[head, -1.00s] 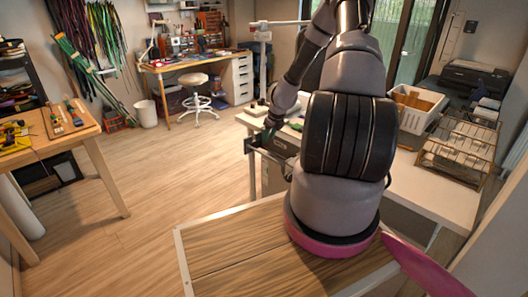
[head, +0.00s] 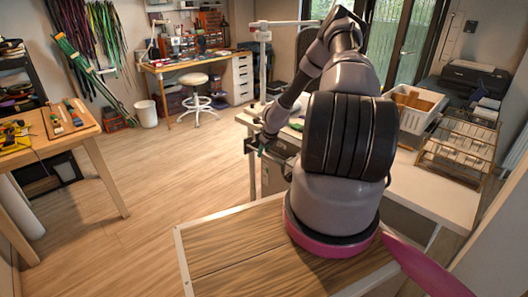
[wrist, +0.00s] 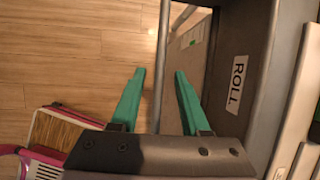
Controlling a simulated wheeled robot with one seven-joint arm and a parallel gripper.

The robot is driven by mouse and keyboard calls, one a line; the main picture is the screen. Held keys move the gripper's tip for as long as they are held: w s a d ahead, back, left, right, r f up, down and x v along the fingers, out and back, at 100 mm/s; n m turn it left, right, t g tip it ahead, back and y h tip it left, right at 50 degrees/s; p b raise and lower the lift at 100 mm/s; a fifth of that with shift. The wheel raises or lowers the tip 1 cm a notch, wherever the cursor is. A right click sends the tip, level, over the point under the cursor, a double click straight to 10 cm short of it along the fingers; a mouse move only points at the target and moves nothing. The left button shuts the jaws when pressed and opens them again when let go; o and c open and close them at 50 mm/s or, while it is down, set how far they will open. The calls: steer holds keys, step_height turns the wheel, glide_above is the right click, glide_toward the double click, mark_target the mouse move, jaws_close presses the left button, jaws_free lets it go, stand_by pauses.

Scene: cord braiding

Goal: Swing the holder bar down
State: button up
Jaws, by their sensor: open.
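My gripper (wrist: 160,72) is open, with its two green fingers apart. A thin grey metal rod, which looks like the holder bar (wrist: 161,40), runs lengthwise between the fingers in the wrist view, with a gap on each side. The bar belongs to a dark holder frame (wrist: 262,60) with a white label reading ROLL (wrist: 237,85). In the head view my gripper (head: 263,141) is at the near left edge of the white worktable, by the dark holder frame (head: 250,146). My arm hides part of the holder there.
A wooden table (head: 70,140) stands at the left. The wooden floor (head: 170,190) between is clear.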

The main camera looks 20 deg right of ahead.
jaws_close()
steer(key=shift+a, duration=0.1)
steer(key=s+a+f+n+t+h, duration=0.2)
steer(key=a+f+n+t+h, duration=0.3)
steer(key=f+t+h, duration=0.4)
steer(key=shift+a+h, duration=0.5)
steer(key=shift+h, duration=2.5)
steer(key=shift+s+d, duration=0.1)
steer(key=shift+s, duration=0.05)
